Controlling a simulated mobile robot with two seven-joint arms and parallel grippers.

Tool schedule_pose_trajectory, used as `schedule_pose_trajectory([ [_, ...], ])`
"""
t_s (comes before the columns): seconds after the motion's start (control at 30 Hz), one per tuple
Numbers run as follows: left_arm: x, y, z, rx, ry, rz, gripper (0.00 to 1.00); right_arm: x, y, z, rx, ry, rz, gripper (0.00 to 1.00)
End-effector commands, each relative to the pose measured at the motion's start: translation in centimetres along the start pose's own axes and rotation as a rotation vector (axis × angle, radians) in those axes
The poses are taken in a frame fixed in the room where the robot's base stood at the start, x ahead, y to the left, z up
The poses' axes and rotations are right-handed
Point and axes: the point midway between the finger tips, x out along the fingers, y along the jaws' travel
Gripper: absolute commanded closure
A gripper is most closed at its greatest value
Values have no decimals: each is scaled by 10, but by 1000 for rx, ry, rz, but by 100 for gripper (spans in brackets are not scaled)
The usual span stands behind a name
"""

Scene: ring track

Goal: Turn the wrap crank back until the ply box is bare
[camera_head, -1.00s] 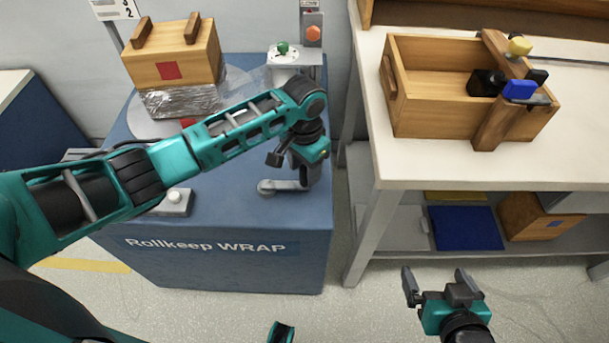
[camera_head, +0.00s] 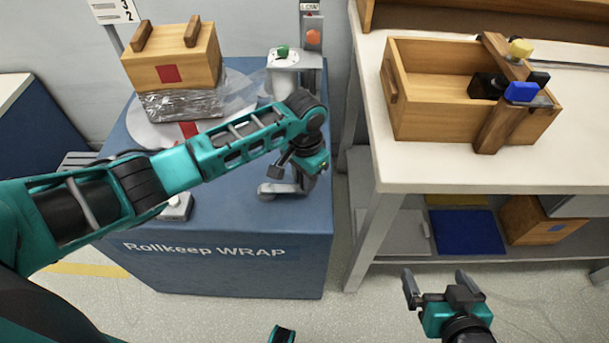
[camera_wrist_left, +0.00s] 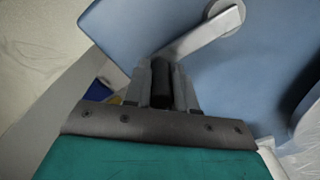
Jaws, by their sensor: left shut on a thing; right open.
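The ply box (camera_head: 174,58) stands on the round turntable (camera_head: 146,131) of the blue wrap machine, with a red square on its front. Clear film (camera_head: 185,102) covers its lower part; its upper part is bare. The crank arm (camera_head: 275,189) lies on the machine top near its front right corner. My left gripper (camera_head: 305,186) is over the crank's end; in the left wrist view its fingers (camera_wrist_left: 162,84) are shut on the black crank handle (camera_wrist_left: 161,82), and the grey crank arm runs up to a round hub. My right gripper (camera_head: 441,288) is open and empty above the floor.
The film roll post (camera_head: 283,75) with a green knob stands behind my left forearm. At right, a white bench (camera_head: 420,165) holds an open wooden crate (camera_head: 430,117) with a clamp-like tool. A lower shelf holds a blue mat (camera_head: 466,231). The floor between is clear.

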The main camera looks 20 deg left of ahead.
Motion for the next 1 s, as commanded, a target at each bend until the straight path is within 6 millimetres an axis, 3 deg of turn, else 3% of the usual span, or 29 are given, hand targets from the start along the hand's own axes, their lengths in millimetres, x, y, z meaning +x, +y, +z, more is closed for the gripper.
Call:
schedule_pose_trajectory([
  [0.1,0,0,0,0,0,0,100,0,0,1,-1,-2,0,0],
  [0.57,-1,-1,-1,-9,1,0,100,-2,0,2,3,-6,2,0],
  [1.0,-4,-12,-10,-161,2,0,100,-10,3,-8,8,-2,15,0],
])
